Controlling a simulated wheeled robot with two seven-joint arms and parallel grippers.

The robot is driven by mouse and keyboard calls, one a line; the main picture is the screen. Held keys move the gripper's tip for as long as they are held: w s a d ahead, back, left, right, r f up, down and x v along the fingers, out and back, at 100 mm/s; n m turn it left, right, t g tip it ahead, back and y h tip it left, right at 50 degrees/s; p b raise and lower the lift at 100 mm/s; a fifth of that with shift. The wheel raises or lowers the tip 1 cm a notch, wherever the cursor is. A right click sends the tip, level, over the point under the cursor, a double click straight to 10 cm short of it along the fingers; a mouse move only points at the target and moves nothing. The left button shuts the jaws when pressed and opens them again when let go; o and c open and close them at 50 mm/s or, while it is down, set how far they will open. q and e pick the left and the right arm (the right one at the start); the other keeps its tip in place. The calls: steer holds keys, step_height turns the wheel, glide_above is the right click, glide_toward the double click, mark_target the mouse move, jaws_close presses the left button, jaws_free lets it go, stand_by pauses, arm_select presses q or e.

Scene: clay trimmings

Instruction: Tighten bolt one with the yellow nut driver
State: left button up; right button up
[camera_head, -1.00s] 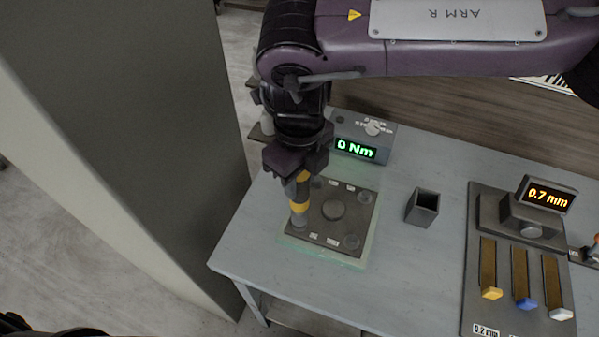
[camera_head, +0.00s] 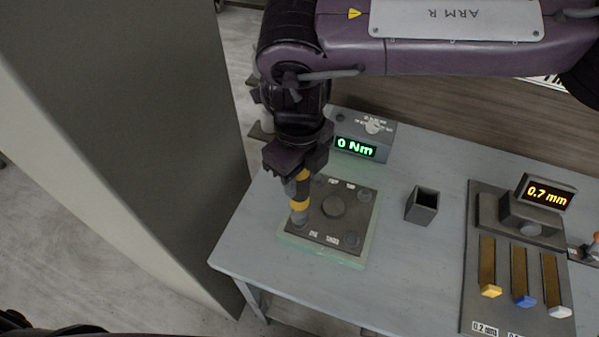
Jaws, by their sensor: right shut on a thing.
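My right gripper (camera_head: 297,171) is shut on the yellow nut driver (camera_head: 299,203), a dark tool with a yellow band. The driver stands nearly upright, its lower end at the near-left corner of a dark square plate (camera_head: 333,235). The plate has a round boss in the middle and bolts with small labels near its corners. The bolt under the driver is hidden, so I cannot tell how the socket sits on it. A torque readout (camera_head: 355,147) behind the plate shows 0 Nm in green. My left gripper is not in view.
The plate lies on a pale green mat (camera_head: 321,255) on the grey table (camera_head: 400,259). An open dark holder (camera_head: 422,206) stands to the right. Further right is a panel with yellow, blue and white-tipped pieces and a 0.7 mm display (camera_head: 547,192). A tall grey panel (camera_head: 165,130) stands left.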

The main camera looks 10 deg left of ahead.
steer(key=shift+f+b, duration=0.55)
steer(key=shift+f, duration=0.2)
stand_by(0.6)
steer(key=shift+s+f, duration=0.25)
steer(key=shift+f, duration=0.3)
stand_by(3.3)
